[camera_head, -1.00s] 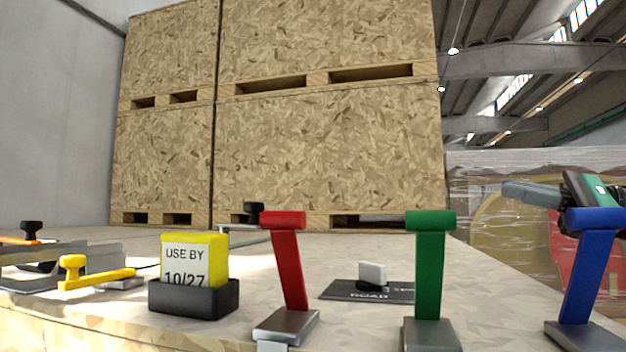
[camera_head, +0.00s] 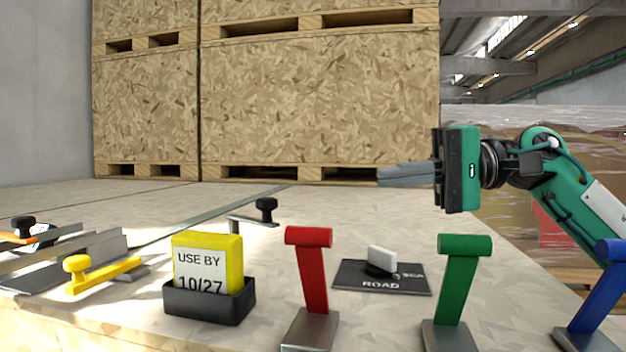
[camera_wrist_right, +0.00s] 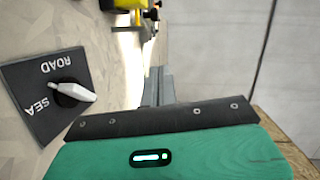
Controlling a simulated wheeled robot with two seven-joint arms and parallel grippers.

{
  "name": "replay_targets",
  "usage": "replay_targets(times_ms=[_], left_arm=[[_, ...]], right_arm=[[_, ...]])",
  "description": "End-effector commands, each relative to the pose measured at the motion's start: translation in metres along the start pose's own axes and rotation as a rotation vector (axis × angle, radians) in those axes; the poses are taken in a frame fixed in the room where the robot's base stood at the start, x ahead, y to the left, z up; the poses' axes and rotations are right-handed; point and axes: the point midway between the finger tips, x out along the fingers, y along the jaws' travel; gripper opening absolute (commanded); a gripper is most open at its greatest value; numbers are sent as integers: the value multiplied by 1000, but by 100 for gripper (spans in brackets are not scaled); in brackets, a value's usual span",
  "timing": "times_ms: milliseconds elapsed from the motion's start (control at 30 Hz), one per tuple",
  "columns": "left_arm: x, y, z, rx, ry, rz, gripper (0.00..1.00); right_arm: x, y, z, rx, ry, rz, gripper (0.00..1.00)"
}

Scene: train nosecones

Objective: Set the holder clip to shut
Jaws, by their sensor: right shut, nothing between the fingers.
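No part in view is labelled as the holder clip, and I cannot tell for sure which one it is. Candidates are a yellow handle with a round knob (camera_head: 100,270) across grey metal plates at the left, and a metal bar with a black knob (camera_head: 262,212) behind the yellow card. My right gripper (camera_head: 385,176) is shut and empty, held above the table's right part and pointing left, apart from everything. Its fingers (camera_wrist_right: 160,88) also show in the right wrist view. My left gripper is not in view.
A yellow "USE BY 10/27" card (camera_head: 207,262) stands in a black holder (camera_head: 208,303). Red (camera_head: 312,270), green (camera_head: 457,280) and blue (camera_head: 597,290) levers line the front edge. Behind them is a ROAD/SEA switch plate (camera_head: 400,278). Wooden crates (camera_head: 320,90) stand behind.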

Motion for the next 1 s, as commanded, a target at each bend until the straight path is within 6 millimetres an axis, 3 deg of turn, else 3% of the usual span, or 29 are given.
replay_targets(times_ms=[267, 700, 1000], left_arm=[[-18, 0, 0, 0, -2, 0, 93], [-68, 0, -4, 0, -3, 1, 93], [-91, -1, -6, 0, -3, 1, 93]], right_arm=[[28, -5, 1, -17, -9, 13, 0], [105, -6, 1, -14, -10, 12, 0], [126, -3, 23, -16, -7, 11, 0]])
